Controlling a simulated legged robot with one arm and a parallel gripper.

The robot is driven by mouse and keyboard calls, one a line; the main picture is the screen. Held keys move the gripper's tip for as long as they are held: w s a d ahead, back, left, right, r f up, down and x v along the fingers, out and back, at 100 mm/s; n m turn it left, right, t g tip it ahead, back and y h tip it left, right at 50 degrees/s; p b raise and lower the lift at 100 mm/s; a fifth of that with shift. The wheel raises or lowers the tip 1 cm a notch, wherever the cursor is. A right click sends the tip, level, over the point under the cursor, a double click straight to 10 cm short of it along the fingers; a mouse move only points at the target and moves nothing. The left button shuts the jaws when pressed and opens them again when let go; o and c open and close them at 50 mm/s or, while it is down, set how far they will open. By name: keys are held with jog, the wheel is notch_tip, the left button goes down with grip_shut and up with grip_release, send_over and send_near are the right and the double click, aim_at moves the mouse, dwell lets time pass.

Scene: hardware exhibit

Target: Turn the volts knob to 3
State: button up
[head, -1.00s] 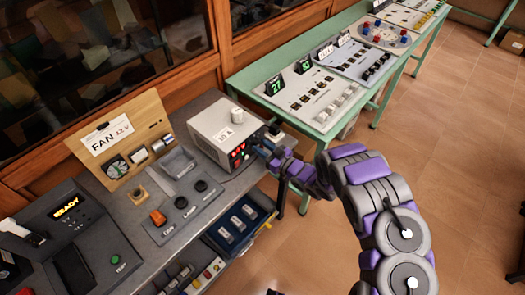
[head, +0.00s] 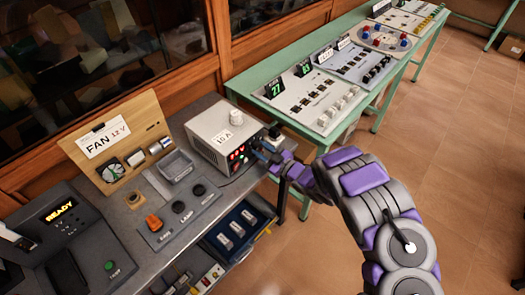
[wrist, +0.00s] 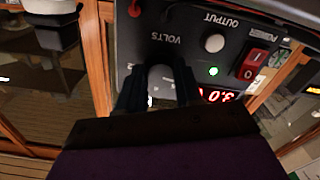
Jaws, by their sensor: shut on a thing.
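The power supply (head: 208,140) is a grey box on the dark bench, with its black front panel facing right. My gripper (head: 262,153) is at that panel. In the wrist view my gripper (wrist: 158,92) has its two dark fingers around the volts knob (wrist: 160,74), below the upside-down VOLTS label (wrist: 165,38). It is shut on the knob, which the fingers largely hide, so its pointer cannot be read. The red display (wrist: 218,95) beside the fingers is upside down and partly covered; its digits seem to read 3.0.
A white button (wrist: 214,43), a lit green lamp (wrist: 213,71) and a red power switch (wrist: 250,65) are close to the fingers. A fan board (head: 115,150) and switches stand left on the bench. A green table (head: 330,125) stands behind.

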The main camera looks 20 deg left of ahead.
jog(key=shift+s, duration=0.1)
jog(key=o, duration=1)
jog(key=shift+a, duration=0.1)
jog(key=shift+o, duration=0.2)
jog(key=p+v, duration=0.2)
jog(key=v, duration=1.5)
jog(key=shift+d, duration=0.2)
jog(key=shift+f, duration=0.1)
